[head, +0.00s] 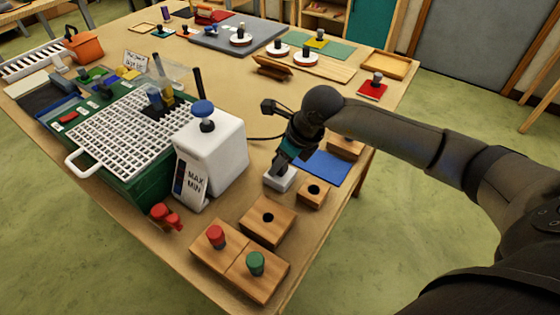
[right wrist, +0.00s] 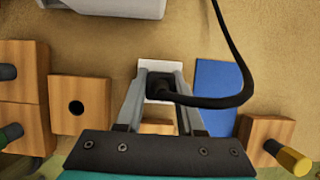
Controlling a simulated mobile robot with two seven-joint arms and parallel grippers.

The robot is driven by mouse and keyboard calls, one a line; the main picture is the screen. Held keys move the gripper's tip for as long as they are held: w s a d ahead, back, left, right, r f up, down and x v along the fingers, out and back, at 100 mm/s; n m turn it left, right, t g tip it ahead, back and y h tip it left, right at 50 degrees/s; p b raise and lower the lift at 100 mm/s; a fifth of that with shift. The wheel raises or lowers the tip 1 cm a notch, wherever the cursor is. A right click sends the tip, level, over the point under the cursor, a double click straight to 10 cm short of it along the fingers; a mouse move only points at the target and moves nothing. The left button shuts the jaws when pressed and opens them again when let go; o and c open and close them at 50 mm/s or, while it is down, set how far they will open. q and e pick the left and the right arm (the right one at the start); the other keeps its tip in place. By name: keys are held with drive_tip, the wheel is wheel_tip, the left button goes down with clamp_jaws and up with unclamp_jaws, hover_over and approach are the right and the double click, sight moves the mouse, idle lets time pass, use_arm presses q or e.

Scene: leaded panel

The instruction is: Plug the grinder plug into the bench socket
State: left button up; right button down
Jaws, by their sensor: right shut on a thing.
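The bench socket is a small white box (head: 280,180) on the bench, right of the white tank. It also shows in the right wrist view as a white plate (right wrist: 155,66) beyond my fingertips. My right gripper (head: 281,164) points down at the socket and is shut on the black grinder plug (right wrist: 161,86). The plug overlaps the plate in the right wrist view; I cannot tell whether it is in the socket or just above it. A black cable (right wrist: 238,60) curves away from the plug. In the head view my fingers hide the plug. My left gripper is not in view.
The white tank (head: 222,150) and green grinder tray (head: 130,180) stand left of the socket. Wooden blocks with holes (head: 267,222) and (head: 313,193) lie nearby. A blue mat (head: 328,168) lies to the right. The bench behind my gripper has some bare room.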

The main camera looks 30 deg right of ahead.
drive_tip(key=shift+c, duration=2.2)
unclamp_jaws()
drive_tip(key=shift+f, duration=0.1)
drive_tip(key=v, duration=1.5)
drive_tip(key=shift+p, duration=0.3)
drive_tip(key=shift+s+d, duration=0.1)
drive_tip(key=shift+s, duration=0.05)
